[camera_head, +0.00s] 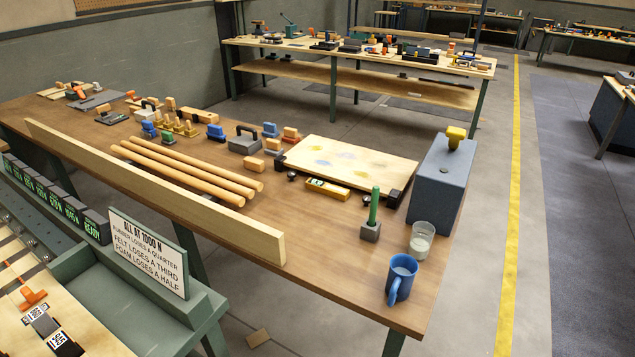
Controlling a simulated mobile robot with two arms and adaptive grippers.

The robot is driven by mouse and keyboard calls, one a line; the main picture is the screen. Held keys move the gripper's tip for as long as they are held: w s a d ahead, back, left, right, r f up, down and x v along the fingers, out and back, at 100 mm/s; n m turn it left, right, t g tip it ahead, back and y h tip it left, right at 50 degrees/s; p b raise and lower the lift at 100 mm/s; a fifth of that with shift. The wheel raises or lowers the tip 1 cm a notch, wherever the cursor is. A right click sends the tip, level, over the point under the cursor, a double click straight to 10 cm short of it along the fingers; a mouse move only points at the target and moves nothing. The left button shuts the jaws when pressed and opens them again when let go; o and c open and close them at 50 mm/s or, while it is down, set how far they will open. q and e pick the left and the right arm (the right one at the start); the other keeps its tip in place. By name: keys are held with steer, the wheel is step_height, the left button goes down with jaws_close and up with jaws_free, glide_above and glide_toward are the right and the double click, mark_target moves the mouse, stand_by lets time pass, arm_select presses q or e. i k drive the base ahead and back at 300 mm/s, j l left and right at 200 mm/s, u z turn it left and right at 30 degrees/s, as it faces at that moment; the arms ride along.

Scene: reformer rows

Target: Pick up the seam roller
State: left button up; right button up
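I cannot tell for sure which object is the seam roller. An orange tool with a T-shaped handle (32,297) lies on the pale board at the lower left, near black-and-white marker tags. Another small orange-handled tool (79,92) lies at the far left end of the brown workbench (330,285). Neither of my grippers shows in this view.
A blue mug (402,279), a glass (421,240) and a green upright rod on a grey block (372,215) stand near the bench's right corner. A sign (148,252) stands at lower left.

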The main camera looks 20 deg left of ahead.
mark_target(148, 128)
steer(key=u, duration=1.65)
